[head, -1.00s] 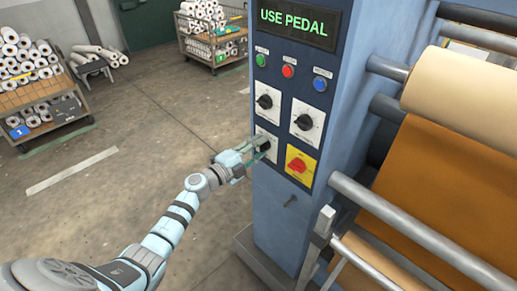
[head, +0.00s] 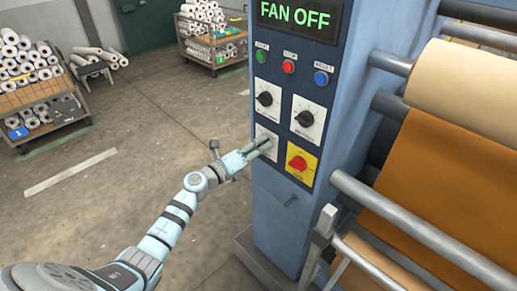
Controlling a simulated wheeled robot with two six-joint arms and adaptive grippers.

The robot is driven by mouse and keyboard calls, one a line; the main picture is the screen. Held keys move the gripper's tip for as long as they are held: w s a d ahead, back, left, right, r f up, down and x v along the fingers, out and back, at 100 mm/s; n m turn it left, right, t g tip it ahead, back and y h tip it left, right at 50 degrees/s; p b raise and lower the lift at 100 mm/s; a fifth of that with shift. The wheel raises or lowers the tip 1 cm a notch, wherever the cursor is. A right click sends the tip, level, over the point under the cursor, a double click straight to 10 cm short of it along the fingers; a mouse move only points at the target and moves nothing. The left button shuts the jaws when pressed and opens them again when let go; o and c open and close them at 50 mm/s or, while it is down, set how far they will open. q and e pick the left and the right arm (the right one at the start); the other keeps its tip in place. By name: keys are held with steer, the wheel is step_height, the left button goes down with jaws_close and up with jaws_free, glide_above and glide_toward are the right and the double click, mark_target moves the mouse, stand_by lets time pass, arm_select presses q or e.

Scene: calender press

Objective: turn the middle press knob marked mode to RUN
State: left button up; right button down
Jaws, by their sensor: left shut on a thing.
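My left gripper (head: 262,145) is shut on the lower-left knob of the press panel. The fingers mostly hide that knob; its white plate (head: 260,131) shows around them. A black knob (head: 264,98) on a white plate sits above it, and another black knob (head: 306,118) sits to the upper right. A red knob (head: 297,162) on a yellow plate is to the lower right. The labels are too small to read, so I cannot tell which knob is marked mode. The display (head: 299,20) reads FAN OFF. My right gripper is not in view.
Green (head: 261,84), red (head: 288,67) and blue (head: 321,78) buttons sit above the knobs. A metal bar (head: 400,225) and rollers stand to the right of the panel. Carts of rolls (head: 50,113) are far back. The floor left of the press is clear.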

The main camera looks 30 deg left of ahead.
arm_select(q)
steer(key=shift+f+m, duration=0.2)
steer(key=shift+m, duration=0.4)
steer(key=o, duration=1.2)
steer(key=shift+s+r, duration=0.1)
steer(key=v, duration=1.2)
